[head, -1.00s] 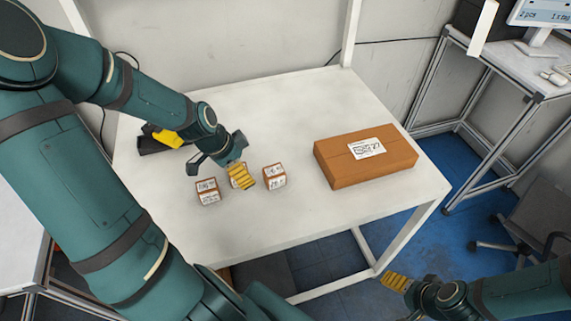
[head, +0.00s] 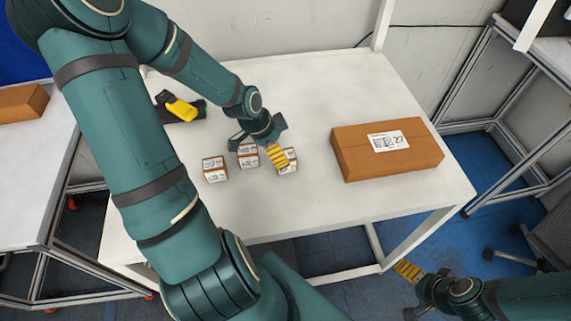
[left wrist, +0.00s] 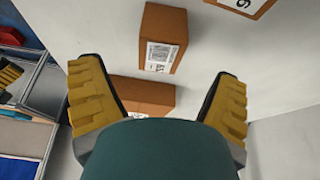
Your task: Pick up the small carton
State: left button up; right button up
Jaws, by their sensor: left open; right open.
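Three small brown cartons with white labels sit in a loose row on the white table: a left one (head: 215,169), a middle one (head: 248,160) and a right one (head: 289,167). My left gripper (head: 274,152) is open above the row, its yellow finger overlapping the right carton and partly hiding it. In the left wrist view, one carton (left wrist: 164,38) lies ahead between the open fingers (left wrist: 160,75), and another (left wrist: 142,95) shows lower, partly hidden by my gripper. Contact is not visible. My right gripper (head: 408,275) is open and empty beyond the table's front edge.
A large brown box (head: 385,150) with a label lies on the right of the table (head: 300,215). A yellow and black scanner (head: 181,108) lies at the back left. Another brown box (head: 22,102) is on a left side table. The table's front strip is clear.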

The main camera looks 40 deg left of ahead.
pick_arm(q)
jog(key=shift+b+x, duration=1.5)
jog(key=shift+x, duration=1.9)
jog(key=shift+s+a+f, duration=0.1)
jog(key=shift+s+a, duration=0.05)
jog(key=c, duration=1.3)
jog(key=shift+c, duration=0.2)
notch_tip(320, 180, up, 9)
jog(key=p, duration=0.3)
jog(key=shift+f+p, duration=0.1)
jog(key=shift+p, duration=0.25)
jog(key=shift+r, duration=0.65)
